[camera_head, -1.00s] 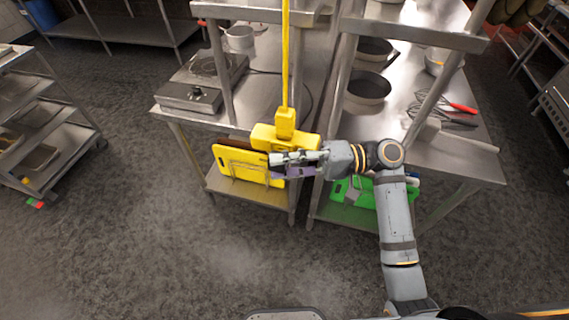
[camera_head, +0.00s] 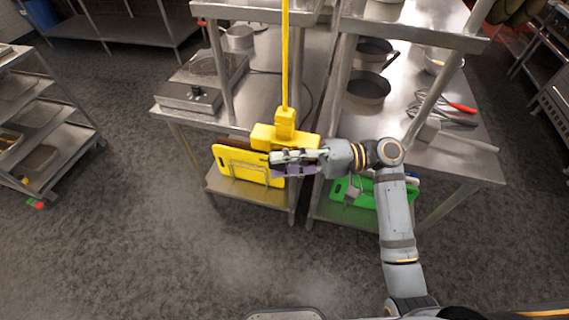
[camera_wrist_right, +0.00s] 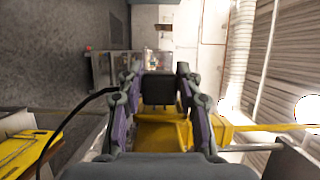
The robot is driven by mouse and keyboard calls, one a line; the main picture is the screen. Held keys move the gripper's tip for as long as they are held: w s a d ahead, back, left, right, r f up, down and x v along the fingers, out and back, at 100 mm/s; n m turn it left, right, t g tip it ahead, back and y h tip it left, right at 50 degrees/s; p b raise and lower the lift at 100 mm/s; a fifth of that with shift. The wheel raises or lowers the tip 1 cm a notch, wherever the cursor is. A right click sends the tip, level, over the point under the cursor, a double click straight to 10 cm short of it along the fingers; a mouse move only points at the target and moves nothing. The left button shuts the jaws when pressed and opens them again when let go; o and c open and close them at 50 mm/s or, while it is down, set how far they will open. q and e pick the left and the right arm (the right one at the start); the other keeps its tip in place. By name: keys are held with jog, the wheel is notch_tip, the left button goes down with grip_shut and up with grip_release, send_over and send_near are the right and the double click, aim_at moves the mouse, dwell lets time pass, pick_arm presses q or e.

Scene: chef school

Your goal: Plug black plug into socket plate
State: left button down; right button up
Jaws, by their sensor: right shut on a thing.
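My right gripper (camera_head: 272,160) reaches in from the right and is beside the yellow hanging box (camera_head: 264,136), at its near side. In the right wrist view, the purple-padded fingers (camera_wrist_right: 158,92) are shut on the black plug (camera_wrist_right: 158,87). A black cable (camera_wrist_right: 72,122) curves off to the left there. Yellow surfaces (camera_wrist_right: 160,134) show below and behind the plug. The plug is hidden by the gripper in the head view. The socket face is not clearly visible, and I cannot tell whether the plug touches it. My left gripper is out of view.
A yellow vertical line (camera_head: 285,55) runs up from the box. Steel tables (camera_head: 440,150) stand behind, with pans (camera_head: 368,88) and a hot plate (camera_head: 190,97). Yellow (camera_head: 235,165) and green boards (camera_head: 385,198) are on lower shelves. Floor in front is clear.

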jog(key=shift+w+d, duration=0.1)
jog(key=shift+w, duration=0.35)
jog(key=o, duration=1.2)
jog(key=d, duration=1.2)
jog(key=shift+w, duration=0.45)
